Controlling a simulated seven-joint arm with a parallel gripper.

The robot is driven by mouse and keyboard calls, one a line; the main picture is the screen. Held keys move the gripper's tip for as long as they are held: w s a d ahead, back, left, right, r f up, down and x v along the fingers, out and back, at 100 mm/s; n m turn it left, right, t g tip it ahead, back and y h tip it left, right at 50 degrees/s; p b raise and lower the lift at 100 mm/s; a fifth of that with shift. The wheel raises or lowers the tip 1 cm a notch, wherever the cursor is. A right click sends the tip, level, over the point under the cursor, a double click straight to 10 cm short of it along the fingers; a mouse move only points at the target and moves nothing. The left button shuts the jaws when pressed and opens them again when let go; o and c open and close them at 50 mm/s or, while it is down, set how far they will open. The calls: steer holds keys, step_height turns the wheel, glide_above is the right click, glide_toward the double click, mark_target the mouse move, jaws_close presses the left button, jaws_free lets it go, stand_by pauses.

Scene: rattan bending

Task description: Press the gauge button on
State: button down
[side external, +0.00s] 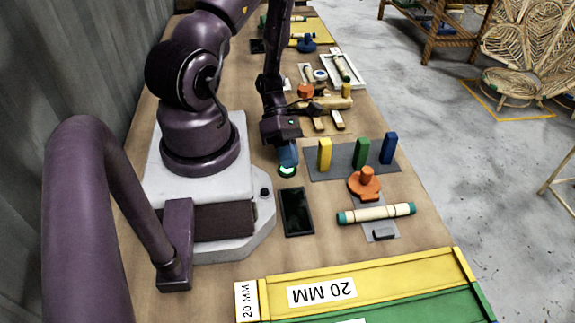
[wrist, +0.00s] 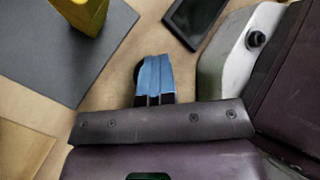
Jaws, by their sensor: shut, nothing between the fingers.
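A round button (side external: 287,171) with a green glow sits on the wooden table just right of my white base. I take it to be the gauge button. My gripper (side external: 288,161) points down directly over it, with its blue fingers shut and empty. The fingertips look at or very near the button, but I cannot tell if they touch. In the wrist view my shut gripper (wrist: 154,62) hides most of the button; only a dark edge shows at its left. A black flat screen (side external: 297,212) lies in front of the button and looks dark; it also shows in the wrist view (wrist: 193,20).
A grey mat (side external: 318,174) with upright yellow (side external: 324,154), green (side external: 361,152) and blue (side external: 388,148) blocks stands close to the right. An orange clamp (side external: 365,185) and a rattan piece (side external: 376,214) lie nearer the front. Yellow and green trays (side external: 400,273) fill the front edge.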

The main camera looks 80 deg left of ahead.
steer(key=shift+r, duration=0.5)
steer(key=shift+r, duration=2.95)
